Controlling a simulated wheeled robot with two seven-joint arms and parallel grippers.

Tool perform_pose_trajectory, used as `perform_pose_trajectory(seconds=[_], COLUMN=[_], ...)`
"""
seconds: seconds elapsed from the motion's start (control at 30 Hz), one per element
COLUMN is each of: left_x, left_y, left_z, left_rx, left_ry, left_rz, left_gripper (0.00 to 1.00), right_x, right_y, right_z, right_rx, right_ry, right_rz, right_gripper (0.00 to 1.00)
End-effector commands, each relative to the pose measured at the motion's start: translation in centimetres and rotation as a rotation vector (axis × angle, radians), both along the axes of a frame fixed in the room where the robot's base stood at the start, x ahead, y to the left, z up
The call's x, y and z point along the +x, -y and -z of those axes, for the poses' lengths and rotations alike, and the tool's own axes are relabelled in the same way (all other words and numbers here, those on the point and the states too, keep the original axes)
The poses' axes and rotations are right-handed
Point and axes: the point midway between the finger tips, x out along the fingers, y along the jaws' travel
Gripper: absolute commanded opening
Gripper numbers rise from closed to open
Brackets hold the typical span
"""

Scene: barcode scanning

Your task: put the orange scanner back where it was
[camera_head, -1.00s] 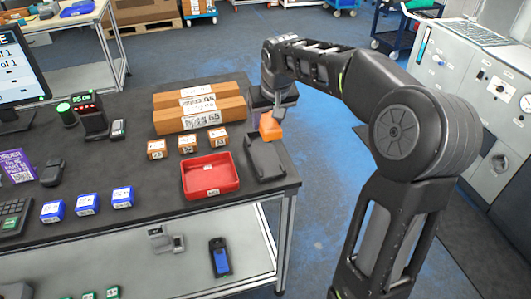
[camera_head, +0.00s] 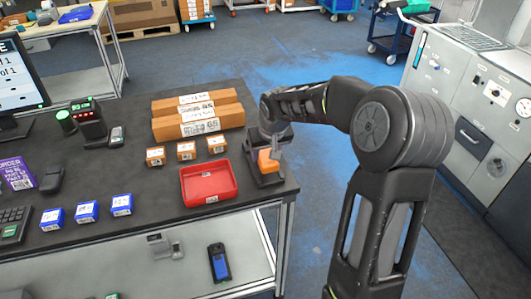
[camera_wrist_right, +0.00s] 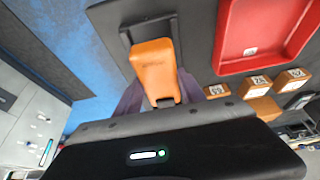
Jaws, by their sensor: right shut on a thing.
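The orange scanner (camera_head: 267,161) is in my right gripper (camera_head: 272,150), at the black holder (camera_head: 262,178) near the right end of the dark table. In the right wrist view the scanner (camera_wrist_right: 154,68) lies between the two fingers (camera_wrist_right: 160,98), with the holder (camera_wrist_right: 124,42) around and beyond its far end. The scanner is low over or inside the holder; I cannot tell whether it touches the bottom. The gripper is shut on it. My left gripper is not in view.
A red tray (camera_head: 207,197) stands just left of the holder. Small orange boxes (camera_head: 187,150) and long cardboard boxes (camera_head: 198,122) lie behind and left. Blue boxes (camera_head: 87,212) sit further left. The table's right edge is close to the holder.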

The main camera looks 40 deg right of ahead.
Motion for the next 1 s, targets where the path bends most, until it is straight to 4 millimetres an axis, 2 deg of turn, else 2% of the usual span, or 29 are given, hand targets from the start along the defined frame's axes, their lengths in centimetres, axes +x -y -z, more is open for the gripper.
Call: perform_pose_trajectory(seconds=[0.83,0.87,1.0], left_x=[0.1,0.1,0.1], left_y=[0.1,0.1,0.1], left_z=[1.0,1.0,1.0], left_rx=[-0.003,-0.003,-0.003], left_ry=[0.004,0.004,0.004], left_rz=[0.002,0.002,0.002], left_gripper=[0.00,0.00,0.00], right_x=[0.1,0.0,0.0], right_y=[0.0,0.0,0.0], right_z=[1.5,1.6,1.6], right_rx=[0.000,0.001,0.001], right_ry=[0.003,0.001,0.001], right_rz=[0.000,0.001,0.001], right_gripper=[0.00,0.49,0.61])
